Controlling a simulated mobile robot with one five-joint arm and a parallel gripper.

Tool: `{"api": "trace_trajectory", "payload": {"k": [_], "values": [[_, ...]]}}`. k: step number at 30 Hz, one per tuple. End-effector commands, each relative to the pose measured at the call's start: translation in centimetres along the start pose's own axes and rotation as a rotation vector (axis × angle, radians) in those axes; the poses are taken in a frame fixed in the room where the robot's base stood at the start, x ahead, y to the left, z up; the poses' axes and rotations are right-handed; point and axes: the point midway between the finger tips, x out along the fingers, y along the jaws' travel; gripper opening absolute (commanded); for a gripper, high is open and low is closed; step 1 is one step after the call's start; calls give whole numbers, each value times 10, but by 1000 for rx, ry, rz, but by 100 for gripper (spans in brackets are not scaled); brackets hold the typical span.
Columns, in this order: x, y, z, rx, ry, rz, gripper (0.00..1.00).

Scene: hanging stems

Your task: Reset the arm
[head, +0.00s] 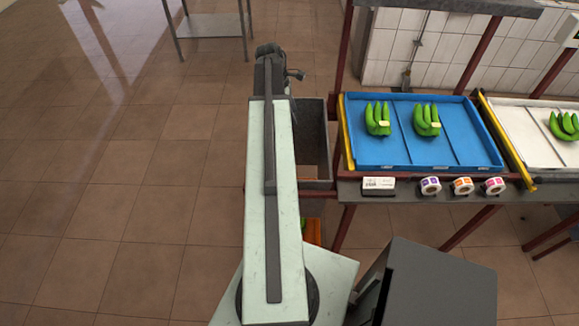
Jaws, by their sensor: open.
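My arm (282,210) stretches straight away from my body, up the middle of the head view. My gripper (270,52) is the small dark shape at its far end, above the tiled floor and left of the blue tray. It is open, and I see nothing held in it. The fingers are small and partly hidden by the arm.
Right of my arm, a blue tray (470,148) holds two green banana clusters (377,118) (426,120). Label rolls (430,186) line the bench front. A dark bin (313,150) is close beside my arm. A metal table (208,27) stands behind. Left floor is clear.

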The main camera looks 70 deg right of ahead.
Motion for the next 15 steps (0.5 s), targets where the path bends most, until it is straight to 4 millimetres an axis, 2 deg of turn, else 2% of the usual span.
{"api": "trace_trajectory", "payload": {"k": [11, 14, 15], "values": [[1, 0, 1, 1, 0, 0, 52], [-1, 0, -12, -18, 0, 6, 52], [-4, 0, -28, -41, 0, 13, 52]]}}
